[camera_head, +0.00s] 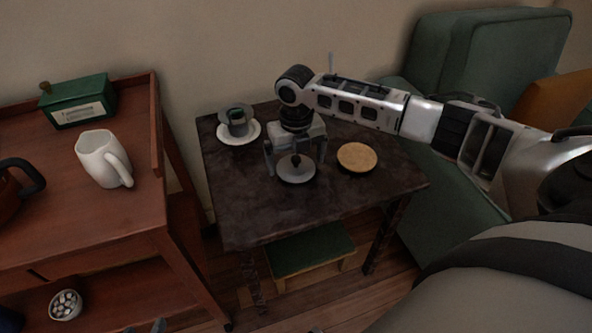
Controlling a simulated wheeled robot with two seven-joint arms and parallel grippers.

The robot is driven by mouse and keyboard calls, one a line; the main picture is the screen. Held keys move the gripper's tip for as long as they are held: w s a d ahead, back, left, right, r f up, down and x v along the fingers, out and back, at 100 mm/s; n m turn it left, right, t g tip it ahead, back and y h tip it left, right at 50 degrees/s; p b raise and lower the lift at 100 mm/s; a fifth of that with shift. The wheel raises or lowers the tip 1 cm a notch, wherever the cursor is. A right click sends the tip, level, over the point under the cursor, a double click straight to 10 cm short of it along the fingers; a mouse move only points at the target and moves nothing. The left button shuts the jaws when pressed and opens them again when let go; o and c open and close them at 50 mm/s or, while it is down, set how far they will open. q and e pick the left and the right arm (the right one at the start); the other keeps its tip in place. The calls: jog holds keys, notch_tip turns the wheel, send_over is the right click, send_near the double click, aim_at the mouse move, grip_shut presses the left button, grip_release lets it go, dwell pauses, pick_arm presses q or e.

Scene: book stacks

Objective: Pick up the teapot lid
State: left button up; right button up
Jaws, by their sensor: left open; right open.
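The teapot lid (296,173), a grey disc with a small dark knob, lies on the dark side table (260,215). My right gripper (296,158) is over it, pointing down and open, with one finger on each side of the knob. The fingers and palm hide part of the lid, and I cannot tell whether they touch it. Only the tips of my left gripper (146,328) show at the bottom edge, open, low and away from the lid. A brown pot with a dark handle (14,196), possibly the teapot, is cut off at the left edge.
A green cup (238,126) on a white saucer (252,137) stands left of the lid, and a round tan disc (357,157) lies right of it. The red-brown cart (120,225) holds a white mug (102,158) and green box (78,101). A green armchair (478,62) stands behind.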

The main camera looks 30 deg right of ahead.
grip_shut()
dwell(0.3)
